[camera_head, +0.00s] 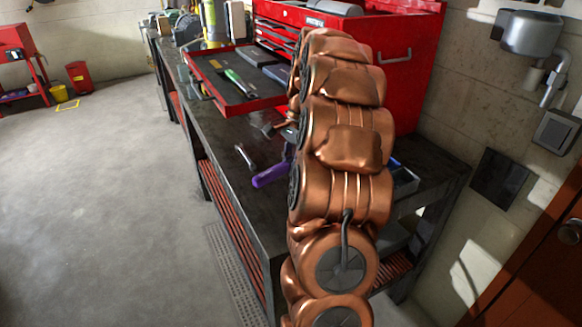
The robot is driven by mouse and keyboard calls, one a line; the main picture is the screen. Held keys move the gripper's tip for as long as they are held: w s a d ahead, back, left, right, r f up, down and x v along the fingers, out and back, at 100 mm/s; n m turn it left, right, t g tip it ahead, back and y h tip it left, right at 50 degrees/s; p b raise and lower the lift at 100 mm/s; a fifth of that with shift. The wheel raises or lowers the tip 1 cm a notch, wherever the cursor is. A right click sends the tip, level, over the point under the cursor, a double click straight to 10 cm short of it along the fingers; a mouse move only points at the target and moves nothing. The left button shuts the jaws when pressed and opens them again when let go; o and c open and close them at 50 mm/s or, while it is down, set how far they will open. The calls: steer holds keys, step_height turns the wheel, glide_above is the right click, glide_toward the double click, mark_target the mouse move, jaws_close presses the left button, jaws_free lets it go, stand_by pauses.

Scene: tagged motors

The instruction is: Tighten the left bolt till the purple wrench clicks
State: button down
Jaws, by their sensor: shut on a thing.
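The purple wrench (270,175) shows as a purple handle near the front left edge of the dark workbench; its other end is hidden behind my copper arm. My gripper (282,131) shows only in part, just left of my arm, above the bench top. It is shut on the purple wrench, though the grip itself is mostly hidden. The left bolt and the motors cannot be made out; my arm covers that part of the bench.
A silver tool (245,156) lies on the workbench (222,138), left of the wrench. A red tool chest (410,55) stands behind, its open drawer (240,98) of tools reaching over the bench. A small tray (404,183) is right of my arm.

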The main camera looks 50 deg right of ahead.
steer(key=shift+r, duration=0.4)
steer(key=shift+r, duration=0.1)
steer(key=shift+a+p+v, duration=0.2)
steer(key=shift+p+v, duration=0.1)
steer(key=shift+v, duration=0.5)
steer(key=shift+a+p+v, duration=0.15)
steer(key=shift+p+v, duration=0.1)
steer(key=shift+v, duration=0.5)
steer(key=shift+a+p+v, duration=0.2)
steer(key=shift+p+v, duration=0.1)
steer(key=shift+v, duration=0.5)
steer(key=shift+w, duration=0.15)
